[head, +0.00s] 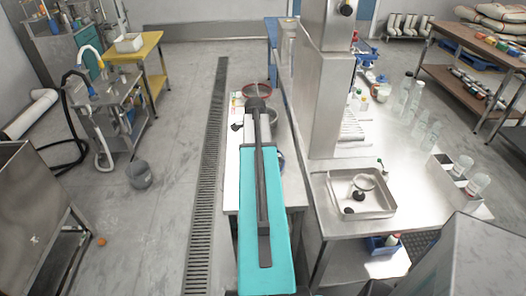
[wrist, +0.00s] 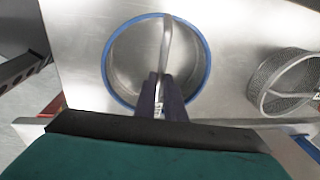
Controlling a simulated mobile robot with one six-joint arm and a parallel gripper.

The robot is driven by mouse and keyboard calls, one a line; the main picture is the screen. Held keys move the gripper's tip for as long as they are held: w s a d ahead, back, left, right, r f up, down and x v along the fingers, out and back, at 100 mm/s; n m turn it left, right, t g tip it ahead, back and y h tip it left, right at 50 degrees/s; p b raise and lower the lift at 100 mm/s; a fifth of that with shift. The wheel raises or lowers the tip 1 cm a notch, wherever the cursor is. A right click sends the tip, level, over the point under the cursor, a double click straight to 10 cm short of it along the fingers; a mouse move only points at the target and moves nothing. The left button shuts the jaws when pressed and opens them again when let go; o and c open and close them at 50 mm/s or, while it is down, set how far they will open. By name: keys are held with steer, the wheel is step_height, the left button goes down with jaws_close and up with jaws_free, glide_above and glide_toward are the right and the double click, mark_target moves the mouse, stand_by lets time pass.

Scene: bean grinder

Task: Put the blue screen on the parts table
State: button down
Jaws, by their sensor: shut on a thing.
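The blue screen (wrist: 108,78) is a round piece with a blue rim and a grey metal inside. It shows in the wrist view over a bare steel surface; I cannot tell whether it touches it. A bent metal handle (wrist: 167,40) crosses it. My gripper (wrist: 160,82) has its dark fingers close together, shut on the handle's near end. Which table is the parts table is not clear; a yellow-topped table (head: 150,47) stands at the back left.
A mesh strainer (wrist: 263,82) lies to the right in the wrist view. The head view shows a red ring (head: 247,91) on the narrow table (head: 231,190) under my arm. A steel column (head: 325,100) and a workbench (head: 415,145) stand to the right. The floor at left is mostly open.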

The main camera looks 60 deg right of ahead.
steer(key=shift+f, duration=0.1)
steer(key=c, duration=1.8)
jaws_free()
steer(key=shift+c, duration=0.2)
steer(key=shift+r, duration=0.3)
step_height(320, 180, up, 12)
steer(key=a+b, duration=0.2)
steer(key=b, duration=0.1)
steer(key=shift+f, duration=0.2)
